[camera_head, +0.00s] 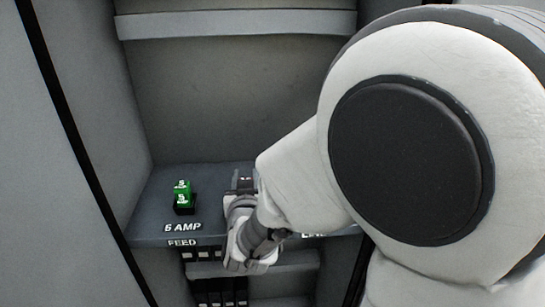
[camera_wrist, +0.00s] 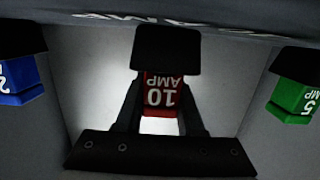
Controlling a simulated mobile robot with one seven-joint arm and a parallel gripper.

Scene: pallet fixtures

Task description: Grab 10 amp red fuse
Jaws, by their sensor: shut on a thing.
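The red fuse (camera_wrist: 162,97) shows in the middle of the wrist view, with "10 AMP" in white, upside down in the picture. A black socket block (camera_wrist: 167,50) is directly above it in that view, and the fuse's far end meets it. My gripper (camera_wrist: 162,88) is shut on the red fuse, one dark finger on each side. In the head view my gripper (camera_head: 243,190) is at the grey shelf, to the right of the green fuse. The red fuse is hidden there by my arm and gripper.
A green 5 amp fuse (camera_head: 182,190) stands in a black socket on the shelf (camera_head: 150,215); it also shows in the wrist view (camera_wrist: 294,99). A blue fuse (camera_wrist: 22,82) is on the other side. Cabinet walls and a back panel (camera_head: 230,95) surround the shelf.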

